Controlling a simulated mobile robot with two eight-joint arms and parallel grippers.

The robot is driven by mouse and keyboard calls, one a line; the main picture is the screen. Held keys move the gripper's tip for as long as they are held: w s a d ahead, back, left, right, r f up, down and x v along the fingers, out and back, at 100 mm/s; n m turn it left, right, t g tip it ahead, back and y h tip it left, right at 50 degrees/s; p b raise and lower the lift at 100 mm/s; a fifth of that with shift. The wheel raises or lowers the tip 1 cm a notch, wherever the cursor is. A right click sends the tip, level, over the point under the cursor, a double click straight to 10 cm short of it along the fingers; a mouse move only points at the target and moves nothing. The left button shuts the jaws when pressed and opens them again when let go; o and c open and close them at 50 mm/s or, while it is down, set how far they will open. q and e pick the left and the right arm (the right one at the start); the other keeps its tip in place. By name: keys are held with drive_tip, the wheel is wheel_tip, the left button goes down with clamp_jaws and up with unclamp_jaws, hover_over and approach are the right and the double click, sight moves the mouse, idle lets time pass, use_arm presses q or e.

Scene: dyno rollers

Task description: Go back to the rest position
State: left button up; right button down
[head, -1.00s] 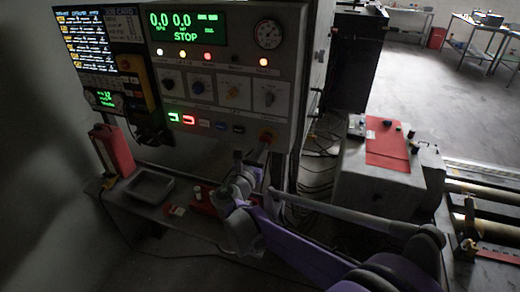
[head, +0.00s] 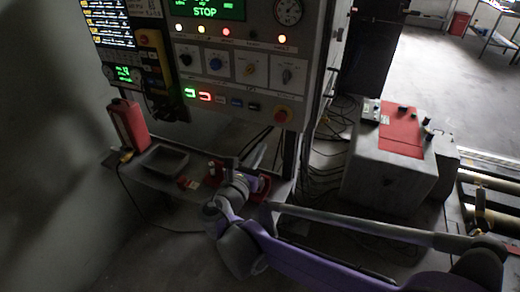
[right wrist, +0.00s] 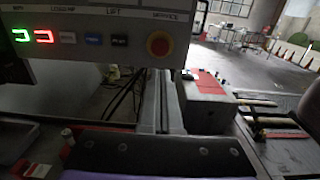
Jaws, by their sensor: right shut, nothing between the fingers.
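My right arm comes in from the lower right of the head view. Its gripper (head: 257,158) is shut and empty, in front of and below the control panel (head: 240,75). It appears apart from the red emergency button (head: 283,115) at the panel's lower right corner. In the right wrist view the red button (right wrist: 159,44) is at the upper middle, and a dark plate with bolts, seemingly part of my gripper, fills the bottom. The fingertips are hard to make out there. My left gripper is not in view.
A shelf below the panel carries a red container (head: 129,124) and a grey tray (head: 163,160). A grey cabinet with a red top (head: 401,130) stands to the right, beside rollers (head: 490,187). Loose cables (head: 318,170) lie between. Open floor (head: 455,85) lies behind.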

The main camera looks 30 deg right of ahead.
drive_tip(key=s+d+f+m+g+y+p, duration=0.2)
drive_tip(key=s+f+m+g+y+p, duration=0.35)
drive_tip(key=s+m, duration=0.9)
drive_tip(key=s+a+f+m+y+p, duration=0.1)
drive_tip(key=s+a+f+m+y, duration=0.5)
drive_tip(key=s+a+m+y, duration=0.2)
drive_tip(key=a+m+g, duration=0.1)
drive_tip(key=a+m, duration=0.1)
drive_tip(key=m, duration=0.1)
drive_tip(key=shift+s, duration=0.3)
drive_tip(key=c, duration=1.5)
unclamp_jaws()
drive_tip(key=shift+f+m, duration=0.1)
drive_tip(key=shift+m, duration=0.15)
drive_tip(key=shift+c, duration=0.2)
